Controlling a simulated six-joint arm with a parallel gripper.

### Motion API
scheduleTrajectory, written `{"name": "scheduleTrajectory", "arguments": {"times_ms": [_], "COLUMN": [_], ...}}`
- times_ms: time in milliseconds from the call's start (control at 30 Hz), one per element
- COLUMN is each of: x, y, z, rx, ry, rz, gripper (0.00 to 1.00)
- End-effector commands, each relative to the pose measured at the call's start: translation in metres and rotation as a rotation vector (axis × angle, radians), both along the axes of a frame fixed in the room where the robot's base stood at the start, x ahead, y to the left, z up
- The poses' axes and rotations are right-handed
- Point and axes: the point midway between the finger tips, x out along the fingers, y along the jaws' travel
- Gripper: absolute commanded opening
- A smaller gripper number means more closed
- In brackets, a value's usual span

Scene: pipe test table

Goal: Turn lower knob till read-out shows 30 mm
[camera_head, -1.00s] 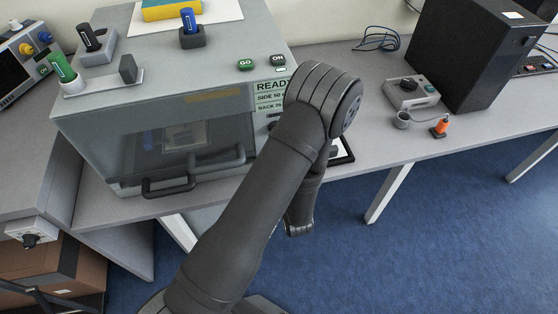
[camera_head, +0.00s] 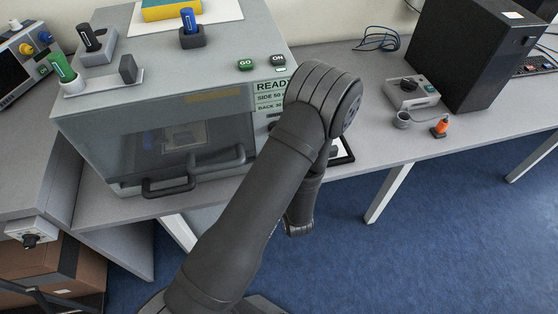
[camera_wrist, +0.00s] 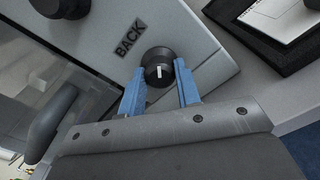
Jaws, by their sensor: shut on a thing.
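The lower knob (camera_wrist: 159,65) is black with a white pointer mark and sits on the grey panel beside the label BACK (camera_wrist: 130,38) in the wrist view. My gripper (camera_wrist: 159,80) has its two blue fingers on either side of this knob, shut on it. In the head view my arm hides the knob and the gripper. The green read-out (camera_head: 269,97) on the box front shows READY, a SIDE line that looks like 50, and a BACK line that looks like 30. Its right end is cut off by my arm.
Another black knob (camera_wrist: 60,6) is at the top left of the wrist view. The box (camera_head: 180,95) has a dark window and a handle (camera_head: 195,172). GO (camera_head: 246,64) and another button (camera_head: 278,60) sit on top. A dark-edged board (camera_wrist: 275,25) lies beside the panel.

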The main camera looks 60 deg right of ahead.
Motion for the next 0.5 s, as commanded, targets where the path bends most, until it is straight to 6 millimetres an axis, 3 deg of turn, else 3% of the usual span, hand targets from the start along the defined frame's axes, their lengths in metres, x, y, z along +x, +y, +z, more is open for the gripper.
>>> {"name": "scheduleTrajectory", "arguments": {"times_ms": [233,267,333,500], "x": [-0.0002,-0.0003,-0.0003,-0.0002], "y": [0.0006,0.0005,0.0006,0.0003], "z": [-0.0006,-0.0006,-0.0005,-0.0003], "rx": [0.002,0.002,0.002,0.001], "ry": [0.001,0.001,0.0,0.001], "rz": [-0.001,-0.001,0.0,0.0], "gripper": [0.07,0.36,0.5,0.52]}}
